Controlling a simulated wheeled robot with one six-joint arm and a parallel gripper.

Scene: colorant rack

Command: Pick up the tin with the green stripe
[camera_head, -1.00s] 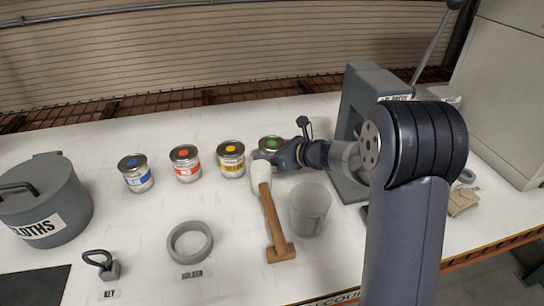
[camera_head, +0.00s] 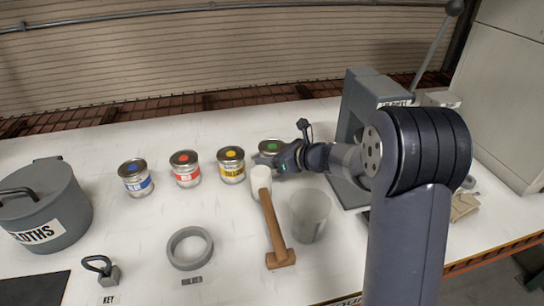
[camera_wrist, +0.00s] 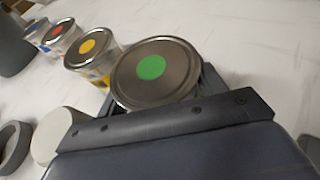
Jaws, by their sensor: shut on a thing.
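The tin with the green dot on its lid (camera_head: 270,146) is at the right end of the row of tins, mostly hidden behind my gripper in the head view. In the wrist view its lid with the green dot (camera_wrist: 152,72) is close and large. My gripper (camera_head: 264,163) is shut on this tin, and a dark finger shows at its right side in the wrist view. The tin's stripe is hidden. I cannot tell whether its base touches the table.
The yellow tin (camera_head: 231,166) is close on the left, then the red tin (camera_head: 186,170) and blue tin (camera_head: 136,179). A grey press (camera_head: 352,120) is at right.

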